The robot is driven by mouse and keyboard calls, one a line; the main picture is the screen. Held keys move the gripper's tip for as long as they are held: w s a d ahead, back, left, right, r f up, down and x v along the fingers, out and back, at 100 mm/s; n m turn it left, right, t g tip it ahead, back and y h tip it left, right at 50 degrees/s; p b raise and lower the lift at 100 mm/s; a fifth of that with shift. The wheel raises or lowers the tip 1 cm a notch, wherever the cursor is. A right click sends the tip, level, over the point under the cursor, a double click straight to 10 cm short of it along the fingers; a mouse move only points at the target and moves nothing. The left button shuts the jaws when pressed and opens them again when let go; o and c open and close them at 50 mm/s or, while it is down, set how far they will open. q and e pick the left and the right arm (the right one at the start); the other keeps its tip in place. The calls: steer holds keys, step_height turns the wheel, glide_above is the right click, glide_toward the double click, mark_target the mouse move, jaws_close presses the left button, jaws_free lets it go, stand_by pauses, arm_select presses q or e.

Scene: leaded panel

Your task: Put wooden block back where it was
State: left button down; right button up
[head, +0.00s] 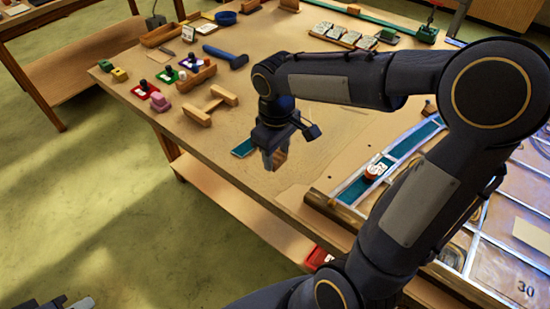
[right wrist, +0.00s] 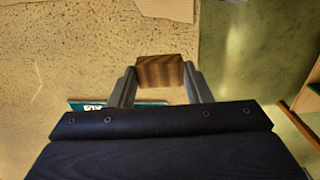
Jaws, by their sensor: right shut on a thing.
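The wooden block (head: 281,157) is small and brown. My right gripper (head: 274,158) is shut on it and holds it over the table near its front edge. In the right wrist view the block (right wrist: 160,72) sits between the two fingertips, its dark-striped grain showing. I cannot tell whether the block touches the table. Part of my left gripper (head: 78,304) shows at the bottom left corner of the head view, away from the table; its fingers are mostly cut off.
A teal strip (head: 243,148) lies on the table beside my right gripper. The leaded panel (head: 525,190) is at the right, with a red-and-white round item (head: 376,170) on its edge strip.

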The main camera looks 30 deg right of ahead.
mark_target(276, 154)
steer(key=w+f, duration=0.1)
steer(key=w+d+f, duration=0.1)
steer(key=f, duration=0.1)
steer(key=shift+w+d+f, duration=0.15)
steer(key=shift+w+f, duration=0.1)
steer(key=shift+f, duration=1.55)
steer(key=shift+f, duration=0.1)
steer(key=o, duration=1)
